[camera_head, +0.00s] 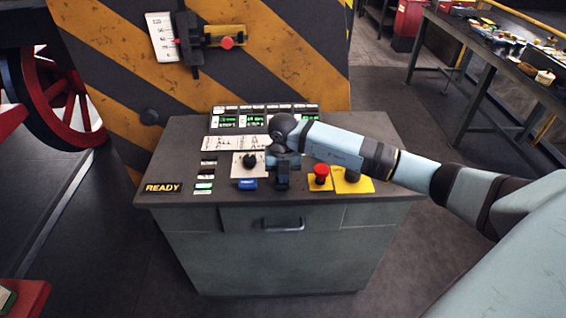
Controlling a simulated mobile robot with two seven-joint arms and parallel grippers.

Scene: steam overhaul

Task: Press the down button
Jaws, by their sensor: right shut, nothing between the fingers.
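The control desk (232,218) has a grey top with several controls. A blue button (247,184) sits near its front edge, just left of my right gripper. No label that reads as "down" can be made out, so I cannot tell which control is the down button. My right gripper (282,187) is shut and empty, pointing down at the desk top between the blue button and a red mushroom button (320,171). It hides the patch of desk under it. Whether its tips touch anything is not clear. My left gripper is out of view.
A black knob (249,161) on a white plate and a black knob (353,176) on a yellow plate flank the gripper. A display panel (265,118) stands behind.

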